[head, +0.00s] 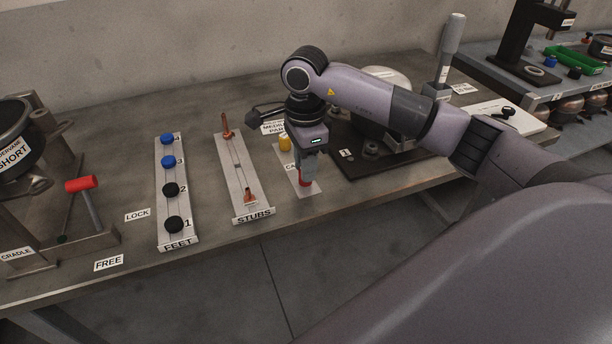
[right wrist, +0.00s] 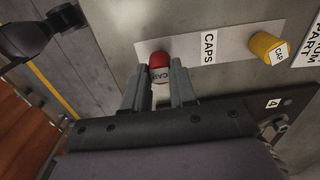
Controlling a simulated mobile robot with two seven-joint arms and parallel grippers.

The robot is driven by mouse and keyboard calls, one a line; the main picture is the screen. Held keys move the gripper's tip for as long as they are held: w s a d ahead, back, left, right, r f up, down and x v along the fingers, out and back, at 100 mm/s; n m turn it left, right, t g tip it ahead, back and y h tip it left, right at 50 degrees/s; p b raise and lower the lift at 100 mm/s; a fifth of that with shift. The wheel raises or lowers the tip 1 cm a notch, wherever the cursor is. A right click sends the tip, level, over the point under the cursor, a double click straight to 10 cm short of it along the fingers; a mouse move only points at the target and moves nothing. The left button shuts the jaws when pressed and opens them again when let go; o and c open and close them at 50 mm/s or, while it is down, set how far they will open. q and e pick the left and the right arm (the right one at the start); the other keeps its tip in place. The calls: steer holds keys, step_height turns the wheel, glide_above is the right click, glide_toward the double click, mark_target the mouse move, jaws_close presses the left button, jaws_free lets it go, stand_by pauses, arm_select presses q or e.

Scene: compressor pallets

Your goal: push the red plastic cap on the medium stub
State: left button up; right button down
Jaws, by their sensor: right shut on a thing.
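My right gripper (head: 304,172) points down over the white caps strip (head: 314,188), shut on the red cap (head: 305,182). In the right wrist view the red cap (right wrist: 159,62) sits between the fingertips (right wrist: 160,80) and has a white label. I cannot tell whether it still touches the strip. Left of it is the stubs board (head: 252,212). A copper-coloured stub (head: 226,127) stands at its far end and another (head: 249,196) at its near end. A thin greyish piece (head: 238,163) lies mid-board. I cannot tell which stub is medium. My left gripper is not in view.
A yellow cap (head: 285,143) stands at the strip's far end, behind the gripper. The feet board (head: 175,238) holds blue and black feet further left. A red-headed mallet (head: 82,184) leans at the cradle. A dark plate (head: 350,170) lies to the right. The front table edge is clear.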

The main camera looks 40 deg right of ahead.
steer(key=shift+r+p, duration=1.7)
steer(key=shift+r, duration=0.95)
